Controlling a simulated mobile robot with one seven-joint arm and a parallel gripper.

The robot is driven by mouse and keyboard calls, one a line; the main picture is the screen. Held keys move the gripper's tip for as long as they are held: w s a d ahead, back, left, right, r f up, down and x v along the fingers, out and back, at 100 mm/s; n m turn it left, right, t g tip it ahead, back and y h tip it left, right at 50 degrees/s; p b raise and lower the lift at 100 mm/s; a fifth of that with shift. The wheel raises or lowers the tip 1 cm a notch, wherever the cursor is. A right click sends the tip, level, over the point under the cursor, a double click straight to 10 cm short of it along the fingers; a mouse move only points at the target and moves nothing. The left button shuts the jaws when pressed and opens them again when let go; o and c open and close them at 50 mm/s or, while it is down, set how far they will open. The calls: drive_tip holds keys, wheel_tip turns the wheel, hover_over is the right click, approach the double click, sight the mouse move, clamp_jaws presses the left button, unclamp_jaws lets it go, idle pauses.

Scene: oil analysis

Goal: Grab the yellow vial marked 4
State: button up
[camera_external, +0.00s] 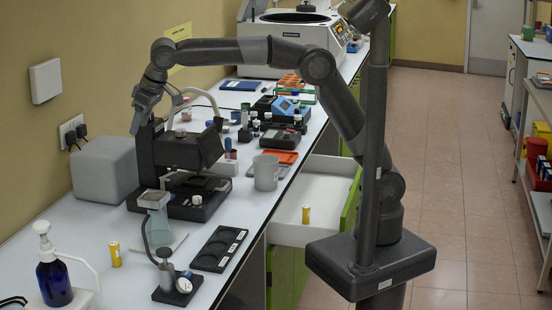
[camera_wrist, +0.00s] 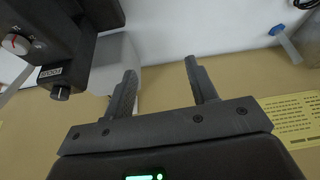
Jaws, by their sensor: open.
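Two small yellow vials show in the external view. One yellow vial (camera_external: 115,254) stands upright on the bench at the lower left, between the blue bottle and the small metal stand. Another yellow vial (camera_external: 306,214) stands upright in the open white drawer. Their markings are too small to read. My gripper (camera_external: 137,124) is high above the bench at the upper left, by the wall and behind the dark instrument, far from both vials. In the wrist view my gripper (camera_wrist: 160,82) has its two fingers apart with nothing between them. No vial shows in the wrist view.
A dark instrument (camera_external: 176,148) and a grey box (camera_external: 102,170) stand just below my gripper. A blue pump bottle (camera_external: 54,283), a black tray (camera_external: 219,249) and a white mug (camera_external: 266,172) are on the bench. The open drawer (camera_external: 290,232) juts out beside my base.

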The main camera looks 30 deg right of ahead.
drive_tip(key=s+a+f+n, duration=0.1)
drive_tip(key=s+a+f, duration=0.2)
drive_tip(key=s+a, duration=0.35)
drive_tip(key=s+a+f+n, duration=0.1)
drive_tip(key=s+a+f, duration=0.2)
drive_tip(key=s+a, duration=0.35)
approach(115, 244)
drive_tip(key=f, duration=0.2)
drive_tip(key=shift+g, duration=0.4)
drive_tip(key=x, duration=0.5)
drive_tip(key=shift+w+a, duration=0.25)
drive_tip(key=shift+w, duration=0.2)
drive_tip(key=x, duration=0.5)
drive_tip(key=shift+w+a+f, duration=0.15)
drive_tip(key=shift+c, duration=0.5)
drive_tip(key=c, duration=0.9)
